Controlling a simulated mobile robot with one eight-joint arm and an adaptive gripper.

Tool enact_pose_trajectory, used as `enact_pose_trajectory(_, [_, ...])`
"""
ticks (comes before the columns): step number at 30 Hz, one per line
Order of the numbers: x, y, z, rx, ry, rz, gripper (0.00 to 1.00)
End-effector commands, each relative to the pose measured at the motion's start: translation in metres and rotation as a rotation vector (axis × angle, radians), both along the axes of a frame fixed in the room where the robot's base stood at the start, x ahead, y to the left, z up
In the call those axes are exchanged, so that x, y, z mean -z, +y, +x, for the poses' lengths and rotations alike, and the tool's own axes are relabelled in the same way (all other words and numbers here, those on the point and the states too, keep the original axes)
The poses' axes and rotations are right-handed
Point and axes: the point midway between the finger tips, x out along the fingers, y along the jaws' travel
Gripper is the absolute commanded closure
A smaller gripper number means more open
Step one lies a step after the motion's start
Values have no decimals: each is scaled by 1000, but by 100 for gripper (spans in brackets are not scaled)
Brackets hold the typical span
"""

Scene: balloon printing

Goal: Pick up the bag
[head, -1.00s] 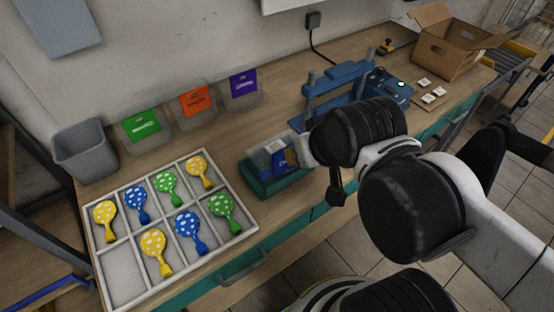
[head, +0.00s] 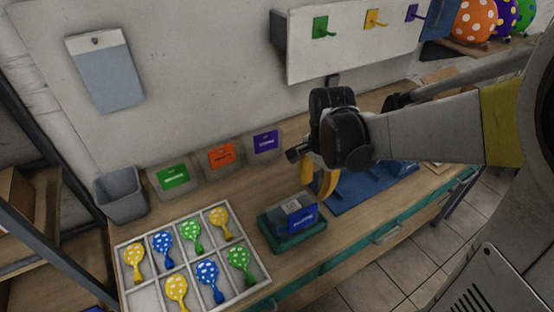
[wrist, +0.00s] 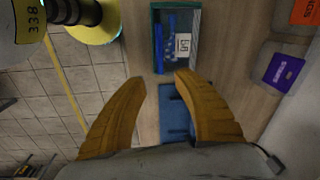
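The bag (head: 298,215) looks clear, with a blue label, and stands in a small green tray (head: 283,243) on the workbench. In the wrist view the bag (wrist: 181,42), with a blue part and a white tag, lies in the green-rimmed tray (wrist: 196,72) just beyond the fingertips. My gripper (head: 318,192) has yellow-orange fingers pointing down, a little above and to the right of the bag in the head view. In the wrist view my gripper (wrist: 163,80) is open, its fingers spread with nothing between them. It appears apart from the bag.
A white divided tray (head: 262,280) of polka-dot balloons is left of the green tray. Labelled bins (head: 221,161) and a grey bin (head: 120,194) line the wall. A blue press base (head: 365,190) is to the right. A white panel (head: 350,45) hangs above.

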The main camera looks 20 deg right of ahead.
Motion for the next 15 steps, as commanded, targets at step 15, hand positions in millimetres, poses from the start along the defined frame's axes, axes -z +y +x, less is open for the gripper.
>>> enact_pose_trajectory(15, [60,-6,10,173,79,14,64])
